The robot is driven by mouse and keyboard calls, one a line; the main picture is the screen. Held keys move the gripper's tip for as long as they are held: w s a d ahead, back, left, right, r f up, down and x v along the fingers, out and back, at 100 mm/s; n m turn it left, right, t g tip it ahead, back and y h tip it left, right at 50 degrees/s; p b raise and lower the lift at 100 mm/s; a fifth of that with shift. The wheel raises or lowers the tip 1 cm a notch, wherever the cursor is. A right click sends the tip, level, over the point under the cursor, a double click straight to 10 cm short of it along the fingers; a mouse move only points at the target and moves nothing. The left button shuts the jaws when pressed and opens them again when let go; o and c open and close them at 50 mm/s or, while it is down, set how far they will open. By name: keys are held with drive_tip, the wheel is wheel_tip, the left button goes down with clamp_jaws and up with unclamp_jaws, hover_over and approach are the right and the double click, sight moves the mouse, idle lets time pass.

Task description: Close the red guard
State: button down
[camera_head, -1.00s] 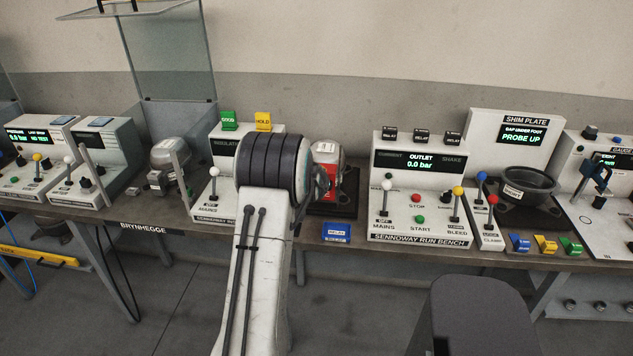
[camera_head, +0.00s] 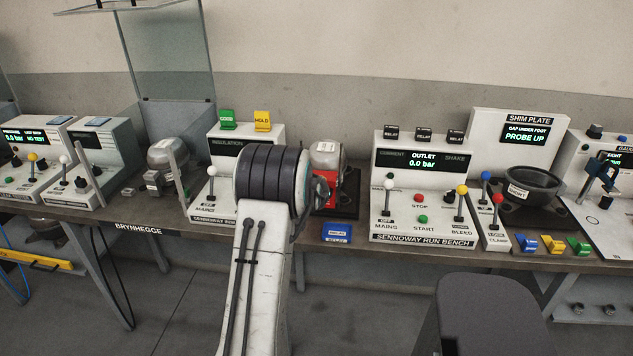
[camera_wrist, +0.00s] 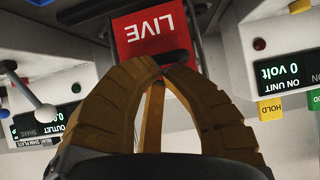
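The red guard (camera_wrist: 149,32) fills the top middle of the wrist view, with the word LIVE upside down on it and a dark bar along its near edge. In the head view the guard (camera_head: 327,181) is a small red patch below a silver compressor (camera_head: 326,154), partly hidden by my wrist. My gripper (camera_wrist: 165,70) has its two brown fingers brought together, tips close to the guard's dark edge. I see nothing clearly held between them. Whether the tips touch the guard is unclear. In the head view my wrist hides most of the gripper.
The Sennoway run bench (camera_head: 424,188) with levers stands right of the guard. The insulation unit (camera_head: 225,150) stands behind and left of my wrist, with green (camera_head: 228,119) and yellow (camera_head: 262,120) tags on top. A blue tag (camera_head: 337,232) lies at the bench's front edge.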

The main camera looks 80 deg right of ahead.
drive_tip(key=shift+r, duration=0.1)
drive_tip(key=d+r+v, duration=0.1)
drive_tip(key=r+v, duration=0.1)
drive_tip(key=v, duration=1)
drive_tip(key=shift+r, duration=0.25)
drive_tip(key=shift+a, duration=0.1)
